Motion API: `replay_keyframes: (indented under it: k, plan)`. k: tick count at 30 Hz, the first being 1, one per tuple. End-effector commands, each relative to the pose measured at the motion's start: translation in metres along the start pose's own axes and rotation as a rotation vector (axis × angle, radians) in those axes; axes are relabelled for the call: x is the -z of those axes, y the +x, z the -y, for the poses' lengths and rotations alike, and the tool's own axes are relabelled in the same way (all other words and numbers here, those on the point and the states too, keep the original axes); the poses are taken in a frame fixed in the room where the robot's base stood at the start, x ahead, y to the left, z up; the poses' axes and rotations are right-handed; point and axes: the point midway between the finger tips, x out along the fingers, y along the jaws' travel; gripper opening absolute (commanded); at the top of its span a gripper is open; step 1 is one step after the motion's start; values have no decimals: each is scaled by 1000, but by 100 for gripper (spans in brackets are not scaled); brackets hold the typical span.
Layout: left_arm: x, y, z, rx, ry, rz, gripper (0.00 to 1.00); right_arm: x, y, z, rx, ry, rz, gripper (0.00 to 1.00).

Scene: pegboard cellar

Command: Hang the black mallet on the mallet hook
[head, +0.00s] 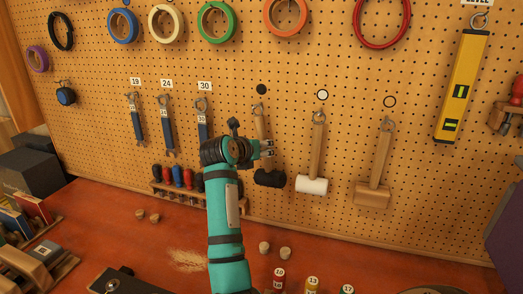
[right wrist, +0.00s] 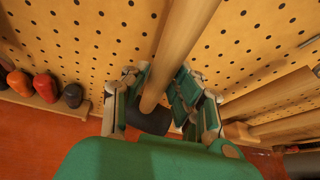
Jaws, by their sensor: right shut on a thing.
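The black mallet (head: 270,178) is upright against the pegboard, black head down and wooden handle (head: 260,125) up. Its handle top is at the mallet hook (head: 258,105), under the black dot marker (head: 261,89); I cannot tell whether it is looped over the hook. My right gripper (head: 267,148) is shut on the handle, above the head. In the right wrist view the handle (right wrist: 172,60) passes between the fingers, with the black head (right wrist: 150,118) beyond them. My left gripper is not in view.
A white mallet (head: 312,185) and a wooden mallet (head: 373,194) hang close on the right. Spanners (head: 167,125) hang on the left. A screwdriver rack (head: 165,188) is low on the board. Corks (head: 264,247) and small bottles (head: 279,279) stand on the red bench.

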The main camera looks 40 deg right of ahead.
Motion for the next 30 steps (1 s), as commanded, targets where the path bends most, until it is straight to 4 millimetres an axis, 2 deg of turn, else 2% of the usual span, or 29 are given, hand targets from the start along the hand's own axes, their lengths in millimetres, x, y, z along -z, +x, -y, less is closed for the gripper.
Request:
replay_keyframes:
  k: [14,15,20,30]
  plan:
    - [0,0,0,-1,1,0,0,-1,-1,0,1,1,3,0]
    - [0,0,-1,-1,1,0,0,-1,-1,0,0,1,3,30]
    - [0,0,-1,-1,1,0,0,-1,-1,0,0,1,2,51]
    - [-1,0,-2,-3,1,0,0,1,0,0,0,-2,-3,52]
